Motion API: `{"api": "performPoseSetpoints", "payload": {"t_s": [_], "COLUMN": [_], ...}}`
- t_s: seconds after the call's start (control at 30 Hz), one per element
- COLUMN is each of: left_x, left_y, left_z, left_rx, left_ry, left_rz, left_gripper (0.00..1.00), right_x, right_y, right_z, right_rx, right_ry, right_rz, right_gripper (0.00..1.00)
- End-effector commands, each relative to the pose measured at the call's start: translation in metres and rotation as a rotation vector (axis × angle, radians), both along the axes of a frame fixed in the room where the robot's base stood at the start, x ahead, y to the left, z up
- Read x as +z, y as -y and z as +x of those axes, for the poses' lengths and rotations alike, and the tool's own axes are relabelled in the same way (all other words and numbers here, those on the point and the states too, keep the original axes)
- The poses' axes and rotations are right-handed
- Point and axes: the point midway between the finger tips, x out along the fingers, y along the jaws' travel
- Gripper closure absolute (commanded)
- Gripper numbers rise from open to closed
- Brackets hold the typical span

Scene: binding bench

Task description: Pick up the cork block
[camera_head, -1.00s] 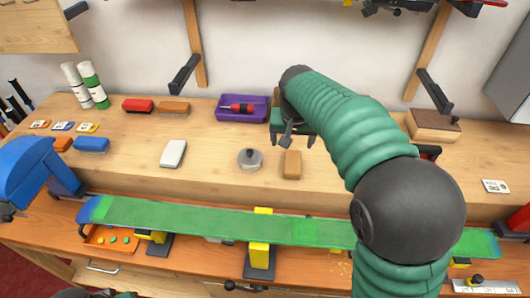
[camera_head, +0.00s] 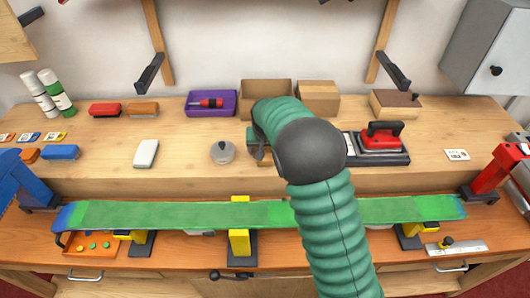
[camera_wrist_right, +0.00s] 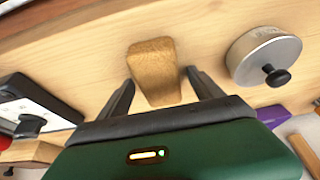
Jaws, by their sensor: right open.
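The cork block (camera_wrist_right: 154,70), a small tan block with rounded edges, lies on the wooden shelf in the right wrist view. My right gripper (camera_wrist_right: 160,80) is open, with one finger on each side of the block and a gap to each. In the head view, the right gripper (camera_head: 260,152) is low over the shelf, and my arm hides most or all of the block. My left gripper is not in view.
A round grey weight with a black knob (camera_head: 222,152) stands close to the left of the right gripper. A white block (camera_head: 146,153) lies farther left. A purple tray (camera_head: 211,103) and cardboard boxes (camera_head: 317,97) stand behind. A long green ski (camera_head: 160,214) runs in front.

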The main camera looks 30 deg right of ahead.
Motion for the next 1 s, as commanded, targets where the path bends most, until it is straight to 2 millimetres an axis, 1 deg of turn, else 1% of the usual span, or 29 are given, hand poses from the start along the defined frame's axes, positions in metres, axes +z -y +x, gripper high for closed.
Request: {"api": "performPoseSetpoints", "payload": {"t_s": [0.4, 0.9, 1.0], "left_x": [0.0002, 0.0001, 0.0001], "left_y": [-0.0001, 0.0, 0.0], "left_z": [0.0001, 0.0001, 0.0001], "left_rx": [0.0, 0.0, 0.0], "left_ry": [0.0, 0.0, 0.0], "left_rz": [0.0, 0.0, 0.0], "left_gripper": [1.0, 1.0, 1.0], "right_x": [-0.002, -0.0024, -0.0024], "right_y": [0.0004, -0.0002, -0.0003], "right_z": [-0.0001, 0.0, -0.0001], "right_rx": [-0.001, 0.001, 0.001], "right_ry": [0.002, 0.002, 0.002], "right_rz": [0.0, 0.001, 0.001], "right_gripper": [0.24, 0.89, 0.89]}}
